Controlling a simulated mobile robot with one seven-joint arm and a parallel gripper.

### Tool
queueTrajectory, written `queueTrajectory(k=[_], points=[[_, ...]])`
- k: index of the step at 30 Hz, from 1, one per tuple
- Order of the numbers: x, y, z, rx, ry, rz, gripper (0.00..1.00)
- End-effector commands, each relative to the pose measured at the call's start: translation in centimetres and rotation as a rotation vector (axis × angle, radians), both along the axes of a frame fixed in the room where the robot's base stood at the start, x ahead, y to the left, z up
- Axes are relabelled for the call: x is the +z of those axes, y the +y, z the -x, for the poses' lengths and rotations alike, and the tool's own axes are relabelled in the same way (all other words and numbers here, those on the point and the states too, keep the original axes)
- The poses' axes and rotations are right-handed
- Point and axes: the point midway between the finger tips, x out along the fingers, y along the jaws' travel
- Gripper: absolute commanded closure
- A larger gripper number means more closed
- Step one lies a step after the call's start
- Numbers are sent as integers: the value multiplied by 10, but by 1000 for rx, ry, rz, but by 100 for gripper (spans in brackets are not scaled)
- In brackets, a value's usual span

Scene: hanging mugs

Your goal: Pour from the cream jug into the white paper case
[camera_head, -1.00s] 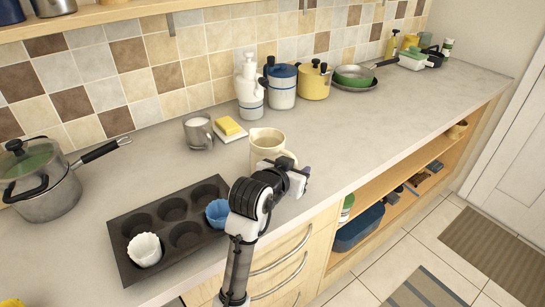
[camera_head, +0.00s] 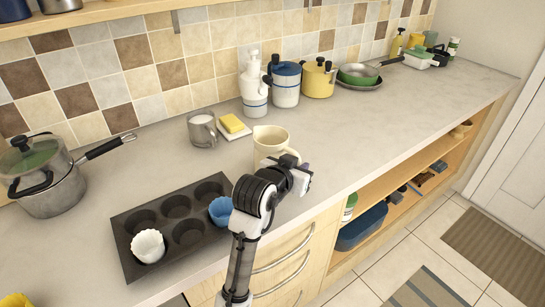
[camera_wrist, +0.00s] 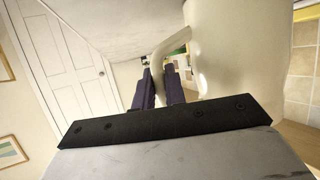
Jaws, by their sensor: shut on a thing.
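The cream jug (camera_head: 268,140) is upright at the counter's middle, just beyond my gripper (camera_head: 303,176) in the head view. In the wrist view, my gripper (camera_wrist: 160,82) is shut on the handle of the jug (camera_wrist: 235,50), with dark fingers on either side of it. I cannot tell whether the jug's base touches the counter, and its inside is hidden. The white paper case (camera_head: 148,246) sits in a front-left cup of the dark muffin tin (camera_head: 128,222), left of my arm. A blue paper case (camera_head: 221,210) sits in a right-hand cup.
A grey mug (camera_head: 202,130) and a yellow block on a white dish (camera_head: 232,134) stand behind the tin and jug. A lidded pot (camera_head: 45,190) is at the left. Canisters and a yellow pot (camera_head: 318,80) line the wall.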

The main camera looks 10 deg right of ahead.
Motion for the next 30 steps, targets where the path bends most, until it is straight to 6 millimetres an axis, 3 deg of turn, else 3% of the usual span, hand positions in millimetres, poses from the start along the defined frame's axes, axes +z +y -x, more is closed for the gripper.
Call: queueTrajectory(k=[18,30], points=[[49,0,0,0,-5,1,100],[50,0,0,0,-4,0,100]])
